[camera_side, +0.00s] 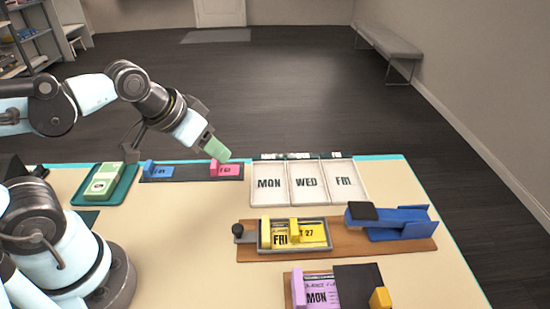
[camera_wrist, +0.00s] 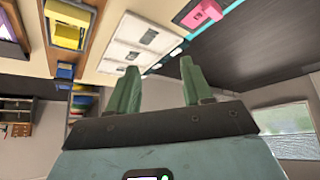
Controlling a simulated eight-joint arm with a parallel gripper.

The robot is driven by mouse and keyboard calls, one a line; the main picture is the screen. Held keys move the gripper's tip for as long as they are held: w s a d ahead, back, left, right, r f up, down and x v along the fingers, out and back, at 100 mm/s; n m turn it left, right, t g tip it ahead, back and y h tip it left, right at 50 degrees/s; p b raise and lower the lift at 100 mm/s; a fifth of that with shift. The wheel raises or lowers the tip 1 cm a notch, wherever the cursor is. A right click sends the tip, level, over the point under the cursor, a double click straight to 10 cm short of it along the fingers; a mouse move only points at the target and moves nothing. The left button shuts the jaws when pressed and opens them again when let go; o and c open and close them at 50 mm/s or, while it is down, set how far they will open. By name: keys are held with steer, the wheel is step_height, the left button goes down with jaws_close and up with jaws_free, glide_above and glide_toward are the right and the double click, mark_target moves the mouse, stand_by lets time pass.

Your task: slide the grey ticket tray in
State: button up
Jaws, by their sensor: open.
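The grey ticket tray (camera_side: 328,246) sits on a brown wooden board (camera_side: 246,254), with a black knob (camera_side: 238,231) at its left end. It holds a yellow ticket (camera_side: 312,234) marked FRI and 27, with yellow blocks on it. A blue stamp-like device (camera_side: 405,222) with a dark pad stands on the same board, to the right of the tray and apart from it. The tray also shows at the upper left of the wrist view (camera_wrist: 66,34). My gripper (camera_side: 216,151) is open and empty, with green fingers (camera_wrist: 158,78), above the table's back edge, away from the tray.
White bins (camera_side: 305,184) marked MON, WED and FRI stand behind the board. A dark strip with blue and pink blocks (camera_side: 226,169) lies below my gripper. A green block (camera_side: 103,181) sits at left. A purple MON ticket (camera_side: 318,292) lies in front.

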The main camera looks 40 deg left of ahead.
mark_target(237, 227)
steer(key=s+d+r+g, duration=0.1)
steer(key=s+d+g, duration=0.2)
steer(key=d+g, duration=0.55)
steer(key=shift+t, duration=0.95)
steer(key=shift+d+f, duration=0.25)
steer(key=shift+f, duration=1.75)
steer(key=shift+d+f, duration=0.25)
steer(key=shift+f, duration=1.7)
steer(key=shift+d+f, duration=0.25)
steer(key=shift+f, duration=1.75)
jaws_close()
